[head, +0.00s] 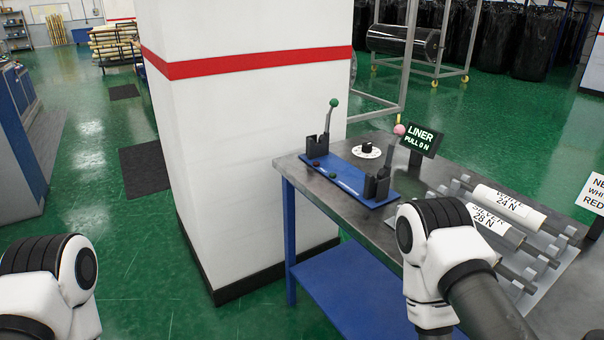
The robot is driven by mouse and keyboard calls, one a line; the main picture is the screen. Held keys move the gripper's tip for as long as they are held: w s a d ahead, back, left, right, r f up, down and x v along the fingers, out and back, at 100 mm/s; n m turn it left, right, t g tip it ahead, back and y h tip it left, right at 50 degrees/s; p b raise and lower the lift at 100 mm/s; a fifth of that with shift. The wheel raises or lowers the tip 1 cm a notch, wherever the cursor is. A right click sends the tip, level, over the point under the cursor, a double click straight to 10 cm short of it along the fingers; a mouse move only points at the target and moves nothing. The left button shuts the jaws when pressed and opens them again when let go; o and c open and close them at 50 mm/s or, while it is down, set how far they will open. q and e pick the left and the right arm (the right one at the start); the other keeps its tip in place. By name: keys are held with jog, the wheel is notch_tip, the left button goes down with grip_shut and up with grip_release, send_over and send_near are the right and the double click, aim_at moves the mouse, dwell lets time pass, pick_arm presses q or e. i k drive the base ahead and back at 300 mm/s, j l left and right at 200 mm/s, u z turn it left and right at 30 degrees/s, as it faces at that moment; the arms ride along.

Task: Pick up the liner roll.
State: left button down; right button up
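No roll that I can read as the liner roll shows in the head view. Two wrapped rolls lie on a rack on the table at right: a white roll (508,207) labelled "WHITE 24 N" and a roll (492,223) labelled "SILVER 28 N". A small dark display (421,140) behind them reads "LINER PULL 0 N". Both of my arms show only as white and black joints. My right arm covers part of the table front and may hide things there. Neither gripper is in view.
The dark-topped table (340,192) has blue legs and a lower shelf. A partly cut-off sign (592,192) is at right. Green floor is open at left.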

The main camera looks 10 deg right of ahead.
aim_at(517, 213)
jog(key=z, duration=1.95)
jog(key=i+j, duration=0.1)
jog(key=j, duration=0.25)
jog(key=i+j+z, duration=0.1)
jog(key=j, duration=0.6)
jog(key=i+z, duration=0.05)
